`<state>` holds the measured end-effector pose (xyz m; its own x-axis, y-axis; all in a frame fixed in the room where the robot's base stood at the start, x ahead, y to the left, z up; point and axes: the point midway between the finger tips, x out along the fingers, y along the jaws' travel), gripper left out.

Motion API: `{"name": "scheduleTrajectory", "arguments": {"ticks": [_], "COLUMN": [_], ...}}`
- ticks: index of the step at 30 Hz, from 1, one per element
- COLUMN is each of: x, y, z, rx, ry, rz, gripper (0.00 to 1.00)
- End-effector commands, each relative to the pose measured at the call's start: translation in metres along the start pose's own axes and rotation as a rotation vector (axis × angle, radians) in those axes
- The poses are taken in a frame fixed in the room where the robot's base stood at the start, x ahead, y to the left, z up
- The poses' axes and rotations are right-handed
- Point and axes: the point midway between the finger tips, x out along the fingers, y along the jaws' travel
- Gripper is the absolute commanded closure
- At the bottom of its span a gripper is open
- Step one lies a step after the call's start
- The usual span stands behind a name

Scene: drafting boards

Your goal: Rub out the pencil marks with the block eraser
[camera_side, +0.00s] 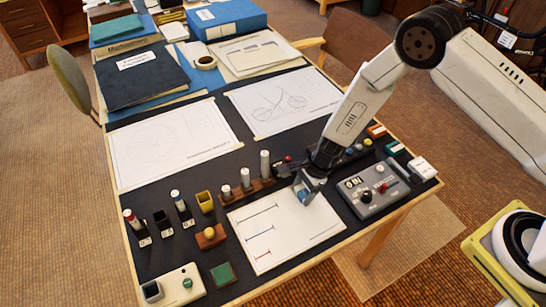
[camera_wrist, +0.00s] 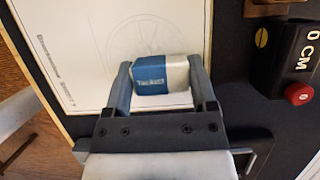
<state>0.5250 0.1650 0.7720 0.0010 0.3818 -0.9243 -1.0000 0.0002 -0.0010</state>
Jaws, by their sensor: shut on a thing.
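My gripper (camera_side: 308,187) reaches down over the upper right part of a small white sheet (camera_side: 305,228) at the front of the board. It is shut on a block eraser with a blue sleeve and a white end. In the wrist view the eraser (camera_wrist: 160,74) sits crosswise between the two fingers of my gripper (camera_wrist: 160,80). The sheet bears a dark line (camera_side: 262,213), a blue line (camera_side: 258,236) and a short red line (camera_side: 262,256), left of my gripper. I cannot tell whether the eraser touches the sheet. The paper under my gripper is partly hidden.
A grey control box (camera_side: 370,190) stands close right of the sheet. A wooden rack with grey cylinders (camera_side: 247,184) stands behind it. A wooden block with a yellow ball (camera_side: 210,236) and a green square (camera_side: 223,274) lie left. Two larger drawing sheets (camera_side: 180,165) (camera_side: 312,110) lie behind.

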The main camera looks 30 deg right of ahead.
Motion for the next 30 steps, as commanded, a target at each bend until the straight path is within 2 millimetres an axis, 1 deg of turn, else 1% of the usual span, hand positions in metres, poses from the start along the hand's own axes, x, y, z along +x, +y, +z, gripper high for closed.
{"name": "scheduleTrajectory", "arguments": {"ticks": [30], "x": [-0.010], "y": [0.000], "z": [-0.027], "rx": [0.002], "ry": [0.002], "rz": [0.000], "gripper": [0.74]}}
